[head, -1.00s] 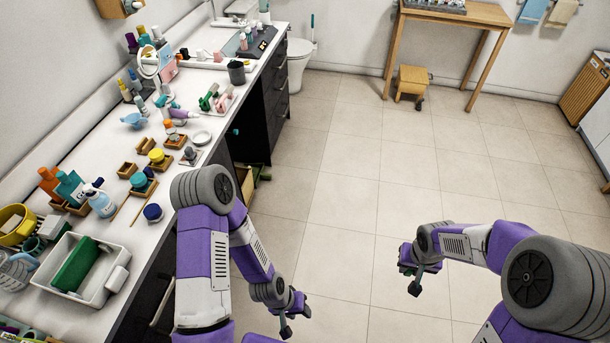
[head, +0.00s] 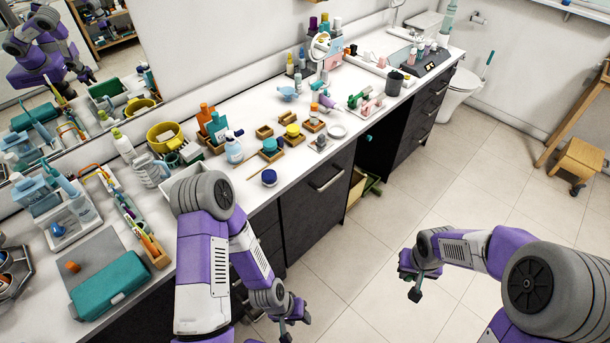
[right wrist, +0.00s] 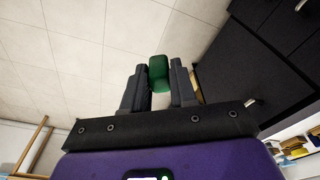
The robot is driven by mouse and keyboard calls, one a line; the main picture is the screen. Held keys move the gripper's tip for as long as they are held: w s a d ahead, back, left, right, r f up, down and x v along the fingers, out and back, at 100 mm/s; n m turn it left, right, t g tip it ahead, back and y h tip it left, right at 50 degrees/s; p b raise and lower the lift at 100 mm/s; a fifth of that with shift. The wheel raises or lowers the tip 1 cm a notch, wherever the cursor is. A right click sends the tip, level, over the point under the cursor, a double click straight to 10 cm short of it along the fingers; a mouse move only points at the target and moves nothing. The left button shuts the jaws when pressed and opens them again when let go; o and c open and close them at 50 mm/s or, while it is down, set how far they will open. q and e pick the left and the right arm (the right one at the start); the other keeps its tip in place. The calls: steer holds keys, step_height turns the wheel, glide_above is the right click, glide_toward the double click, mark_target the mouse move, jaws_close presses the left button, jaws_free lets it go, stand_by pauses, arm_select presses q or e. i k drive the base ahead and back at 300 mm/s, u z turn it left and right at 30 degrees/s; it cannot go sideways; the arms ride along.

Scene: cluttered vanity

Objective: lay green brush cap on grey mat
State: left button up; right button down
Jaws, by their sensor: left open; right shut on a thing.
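The green brush cap (right wrist: 159,73) is held between the two fingers of my right gripper (right wrist: 160,85) in the right wrist view. In the head view my right gripper (head: 416,288) hangs over the floor, right of the counter; the cap cannot be made out clearly there. The grey mat (head: 98,250) lies on the counter at the lower left. A small orange cap (head: 72,267) stands on the mat and a teal case (head: 110,285) lies across its front. My left gripper (head: 292,322) is open and empty, beside the counter front and low.
A long tray of brushes and pens (head: 140,228) stands right of the mat. Many bottles and jars crowd the counter further right.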

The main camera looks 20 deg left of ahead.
mark_target(101, 253)
steer(key=u, duration=1.85)
